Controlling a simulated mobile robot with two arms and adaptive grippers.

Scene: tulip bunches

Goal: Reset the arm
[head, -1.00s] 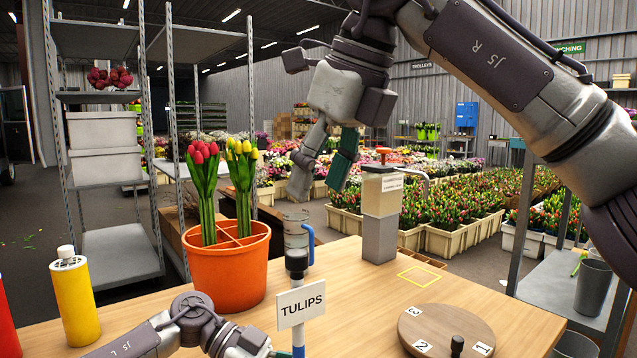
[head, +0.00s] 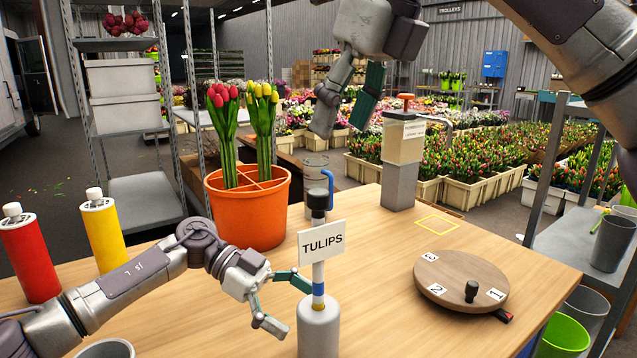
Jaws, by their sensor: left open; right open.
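My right gripper (head: 346,110) hangs from the top of the head view, open and empty, fingers pointing down above the back of the table. My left gripper (head: 284,304) is open and empty over the front of the table. Its fingers are close to the post of the TULIPS sign (head: 322,243); I cannot tell whether they touch it. Red tulips (head: 222,135) and yellow tulips (head: 262,125) stand upright in separate compartments of the orange pot (head: 250,215), behind my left gripper.
A dispenser (head: 402,150) stands at the table's back, with a yellow square outline (head: 437,225) nearby. A round numbered wooden board (head: 455,270) lies at right. A glass jug (head: 317,185) stands behind the sign. Red (head: 30,255) and yellow (head: 103,232) bottles stand at left.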

